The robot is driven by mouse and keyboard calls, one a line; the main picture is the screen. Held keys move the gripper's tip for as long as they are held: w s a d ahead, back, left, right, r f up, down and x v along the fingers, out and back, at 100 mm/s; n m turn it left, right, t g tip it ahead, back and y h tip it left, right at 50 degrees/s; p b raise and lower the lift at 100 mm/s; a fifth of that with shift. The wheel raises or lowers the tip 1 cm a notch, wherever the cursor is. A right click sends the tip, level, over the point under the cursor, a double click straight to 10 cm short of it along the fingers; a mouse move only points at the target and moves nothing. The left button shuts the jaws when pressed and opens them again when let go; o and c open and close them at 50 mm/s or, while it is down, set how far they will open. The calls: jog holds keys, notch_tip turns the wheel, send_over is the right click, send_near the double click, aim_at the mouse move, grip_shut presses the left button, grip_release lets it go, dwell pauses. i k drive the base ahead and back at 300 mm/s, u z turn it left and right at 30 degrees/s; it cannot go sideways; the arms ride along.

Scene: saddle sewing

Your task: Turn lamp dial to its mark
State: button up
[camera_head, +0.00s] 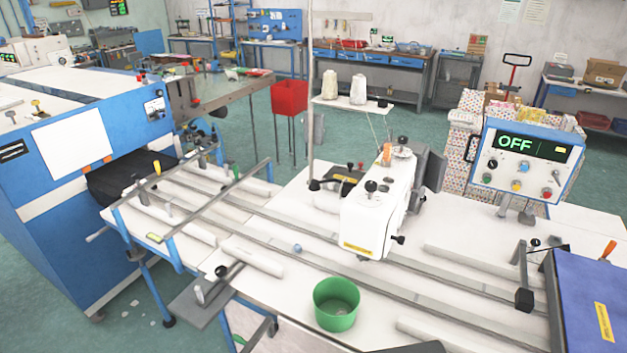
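A blue-and-white control box (527,160) stands on the table at the right, and its display (515,143) reads OFF in green. I cannot tell which, if any, is the lamp dial, and no mark is legible. A white sewing machine head (376,212) stands left of the box, with dark knobs on it. My gripper is not in view.
A green bowl (336,305) sits near the table's front edge. Long rails (300,232) and white rollers lie across the white table. A blue machine (75,160) stands at the left, and a blue pad (600,300) at the right front. Thread cones (358,89) stand on a raised shelf.

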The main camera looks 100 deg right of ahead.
aim_at(332, 185)
jog(key=u, duration=0.1)
jog(key=i, duration=1.25)
jog(key=z, duration=4.3)
jog(key=i, duration=1.05)
jog(key=u, duration=0.05)
